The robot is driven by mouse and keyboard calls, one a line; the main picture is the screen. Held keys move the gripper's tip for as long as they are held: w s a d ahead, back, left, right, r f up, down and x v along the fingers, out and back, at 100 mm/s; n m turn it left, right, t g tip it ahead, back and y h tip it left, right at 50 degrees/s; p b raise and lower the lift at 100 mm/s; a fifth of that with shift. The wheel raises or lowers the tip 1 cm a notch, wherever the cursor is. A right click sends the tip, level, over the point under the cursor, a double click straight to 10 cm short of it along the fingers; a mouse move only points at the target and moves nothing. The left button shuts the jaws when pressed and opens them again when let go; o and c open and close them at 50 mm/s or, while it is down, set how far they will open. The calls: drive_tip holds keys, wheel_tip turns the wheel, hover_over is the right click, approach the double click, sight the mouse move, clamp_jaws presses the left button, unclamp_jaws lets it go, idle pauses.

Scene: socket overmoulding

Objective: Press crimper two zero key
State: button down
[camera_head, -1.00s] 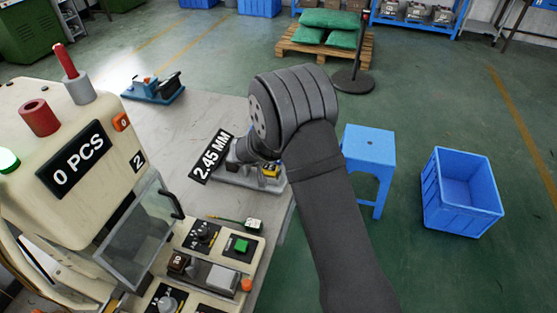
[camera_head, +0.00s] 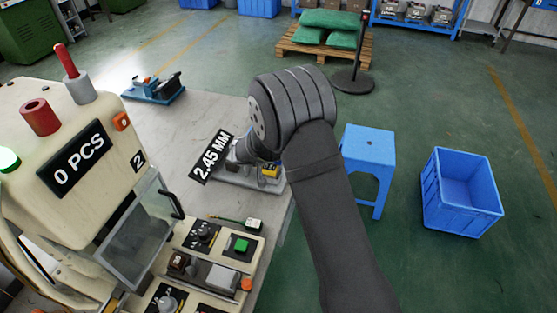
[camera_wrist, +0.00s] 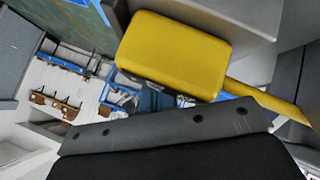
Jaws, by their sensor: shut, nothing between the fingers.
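A cream machine (camera_head: 45,130) at the left carries a "2" label and a black "0 PCS" display (camera_head: 75,165). A small orange key marked "0" (camera_head: 121,121) sits on its upper right edge. In the head view my arm reaches over the bench by the "2.45 MM" sign (camera_head: 211,156), well right of that key. My gripper's tips are hidden there. In the wrist view my gripper (camera_wrist: 150,100) is shut and empty, its tips partly behind a large yellow block (camera_wrist: 175,52) close to the camera. I cannot tell whether they touch.
A grey device with a yellow part (camera_head: 271,171) lies under my wrist. A control panel with a green button (camera_head: 241,245) is at the front. A clear guard (camera_head: 140,235) projects from the machine. A blue tool (camera_head: 153,90) stands behind; a blue stool (camera_head: 368,150) is right.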

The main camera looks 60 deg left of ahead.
drive_tip(key=shift+w+d+f, duration=0.1)
drive_tip(key=shift+d+f, duration=0.3)
drive_tip(key=shift+f, duration=0.2)
drive_tip(key=shift+w+d+r, duration=0.1)
drive_tip(key=shift+r, duration=0.65)
drive_tip(key=shift+r, duration=0.6)
drive_tip(key=shift+a+r, duration=0.2)
drive_tip(key=shift+r, duration=1.85)
